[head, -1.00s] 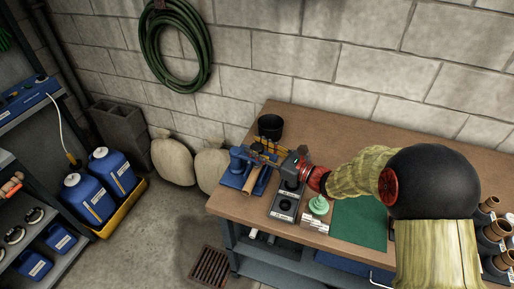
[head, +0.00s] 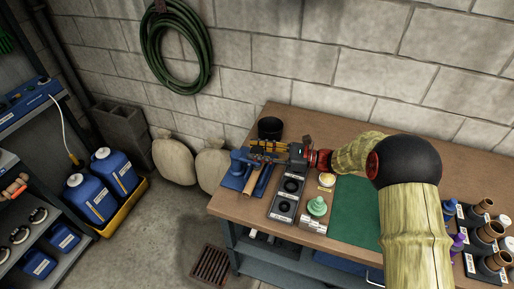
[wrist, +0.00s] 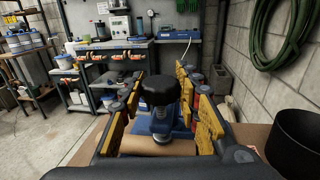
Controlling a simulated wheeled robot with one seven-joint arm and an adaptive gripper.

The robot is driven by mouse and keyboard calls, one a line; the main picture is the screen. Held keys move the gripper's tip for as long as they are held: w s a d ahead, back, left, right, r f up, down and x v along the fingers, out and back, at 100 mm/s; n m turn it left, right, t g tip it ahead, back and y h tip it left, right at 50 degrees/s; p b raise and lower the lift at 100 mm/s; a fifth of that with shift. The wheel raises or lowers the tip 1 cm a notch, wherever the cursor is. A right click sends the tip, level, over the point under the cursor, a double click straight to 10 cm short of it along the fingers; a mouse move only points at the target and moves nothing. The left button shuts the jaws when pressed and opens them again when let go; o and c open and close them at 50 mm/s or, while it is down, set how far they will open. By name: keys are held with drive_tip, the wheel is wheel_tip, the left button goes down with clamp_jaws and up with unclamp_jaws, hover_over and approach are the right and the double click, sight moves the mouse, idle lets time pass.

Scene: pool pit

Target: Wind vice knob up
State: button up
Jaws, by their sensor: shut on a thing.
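The blue vice (head: 233,178) stands at the left end of the workbench, with a wooden rod (head: 254,179) lying at it. Its black knob (wrist: 160,89) shows in the wrist view on top of a silver screw (wrist: 161,122), above the blue vice body. My gripper (head: 254,151) reaches over the vice from the right, roughly level. In the wrist view its yellow-padded fingers (wrist: 157,97) stand on either side of the knob and are shut on it. In the head view the knob is mostly hidden by the fingers.
A black pot (head: 270,127) stands just behind my gripper. Brown-topped bottles (head: 487,233) stand at the far right. The block wall (head: 330,85) is behind.

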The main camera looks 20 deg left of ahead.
drive_tip(key=shift+n+g+h+p, duration=0.5)
drive_tip(key=shift+n+g+p, duration=0.3)
drive_tip(key=shift+n+g, duration=1.1)
drive_tip(key=shift+f+g, duration=0.1)
drive_tip(key=shift+g, duration=0.6)
drive_tip(key=shift+m, duration=0.3)
drive_tip(key=o, duration=1.1)
drive_tip(key=shift+o, duration=0.2)
drive_tip(key=v, duration=1.2)
